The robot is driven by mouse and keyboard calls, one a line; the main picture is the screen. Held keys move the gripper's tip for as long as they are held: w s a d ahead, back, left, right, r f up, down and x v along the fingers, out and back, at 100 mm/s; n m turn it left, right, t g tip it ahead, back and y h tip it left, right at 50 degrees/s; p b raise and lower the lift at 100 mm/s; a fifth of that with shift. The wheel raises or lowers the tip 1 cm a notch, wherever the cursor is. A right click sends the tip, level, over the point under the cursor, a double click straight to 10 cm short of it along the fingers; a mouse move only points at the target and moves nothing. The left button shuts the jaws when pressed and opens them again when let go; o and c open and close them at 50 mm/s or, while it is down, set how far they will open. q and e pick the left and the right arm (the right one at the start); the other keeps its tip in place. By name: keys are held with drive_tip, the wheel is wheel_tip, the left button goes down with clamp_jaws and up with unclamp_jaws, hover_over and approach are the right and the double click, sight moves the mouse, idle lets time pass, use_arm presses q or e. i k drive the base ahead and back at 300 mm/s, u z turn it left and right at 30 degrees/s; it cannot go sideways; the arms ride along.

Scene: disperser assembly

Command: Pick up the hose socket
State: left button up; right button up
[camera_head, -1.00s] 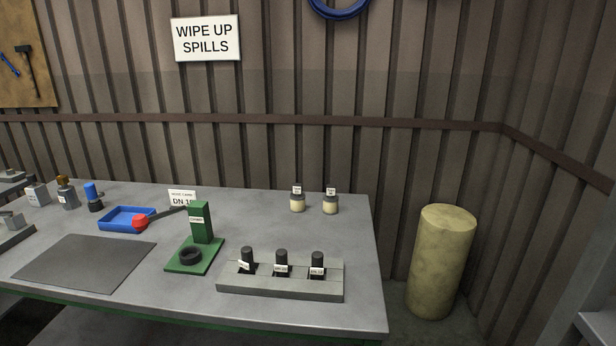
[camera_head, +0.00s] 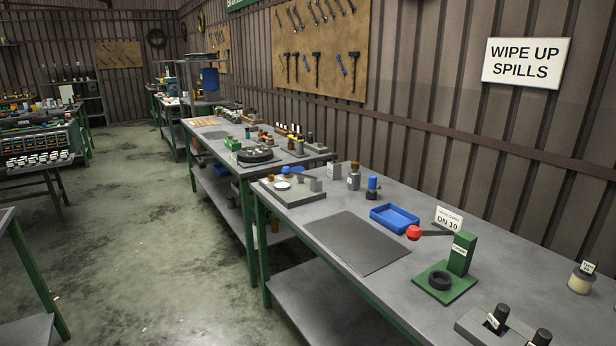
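A grey rack (camera_head: 470,326) stands at the bottom right edge, partly cut off. A black upright piece with a white label (camera_head: 498,318) stands in it, and a second black piece (camera_head: 541,337) shows beside it. These may be the hose sockets; their label text is too small to read here. A white card reading DN 10 (camera_head: 449,220) stands behind a red-ended tool with a dark handle (camera_head: 414,233). A green stand (camera_head: 462,253) holds a black ring (camera_head: 440,281) on its base. Neither of my grippers is in view.
The grey workbench (camera_head: 310,237) carries a dark mat (camera_head: 357,242), a blue tray (camera_head: 375,218), a blue-capped bottle (camera_head: 373,187) and a grey block with small parts (camera_head: 292,198). A labelled jar (camera_head: 580,280) stands at the right. Open floor (camera_head: 150,230) lies to the left.

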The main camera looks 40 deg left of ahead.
sight(354, 178)
drive_tip(key=u, duration=2.05)
drive_tip(key=i, duration=2.15)
drive_tip(key=z, duration=1.45)
